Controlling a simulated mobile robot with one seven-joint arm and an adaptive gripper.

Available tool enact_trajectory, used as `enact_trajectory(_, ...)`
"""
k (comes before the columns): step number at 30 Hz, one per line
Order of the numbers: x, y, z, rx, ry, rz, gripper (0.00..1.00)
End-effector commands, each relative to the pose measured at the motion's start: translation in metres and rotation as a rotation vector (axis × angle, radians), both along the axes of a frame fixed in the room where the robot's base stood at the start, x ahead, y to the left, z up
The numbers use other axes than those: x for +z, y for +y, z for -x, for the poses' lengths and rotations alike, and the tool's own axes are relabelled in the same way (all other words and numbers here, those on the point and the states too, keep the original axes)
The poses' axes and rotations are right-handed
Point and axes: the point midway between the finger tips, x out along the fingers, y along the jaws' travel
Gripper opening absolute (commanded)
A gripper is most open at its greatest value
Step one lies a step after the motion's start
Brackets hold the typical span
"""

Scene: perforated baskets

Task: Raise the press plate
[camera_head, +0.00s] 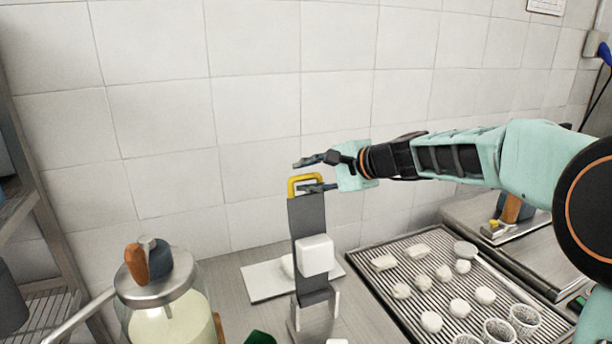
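A press stands on the metal counter in the middle of the head view. Its dark grey plate (309,222) is near upright, with a slight tilt. A yellow handle (293,185) is at its top end, and a white block (316,255) is on its face. My gripper (308,175) comes from the right at the handle's height. Its two dark fingers are apart, one above the handle's top bar and one at or just below it. The lower finger overlaps the handle in view; I cannot tell whether they touch. The press's foot is partly cut off by the frame.
A white board (262,285) lies behind the press. A ribbed draining tray (385,284) with several white cheese-like pieces and perforated baskets (498,331) is at right. A lidded glass jar (168,318) stands at left, near a shelf rack (40,210). A tiled wall is behind.

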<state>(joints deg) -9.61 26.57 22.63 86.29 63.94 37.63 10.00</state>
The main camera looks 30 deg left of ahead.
Motion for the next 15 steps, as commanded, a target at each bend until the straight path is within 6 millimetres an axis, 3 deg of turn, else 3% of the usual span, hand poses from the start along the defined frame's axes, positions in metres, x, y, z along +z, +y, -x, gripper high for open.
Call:
enact_trajectory(5, 0.009, -0.019, 0.004, -0.004, -0.002, 0.0, 0.29)
enact_trajectory(15, 0.041, -0.08, 0.021, -0.004, -0.004, 0.0, 0.29)
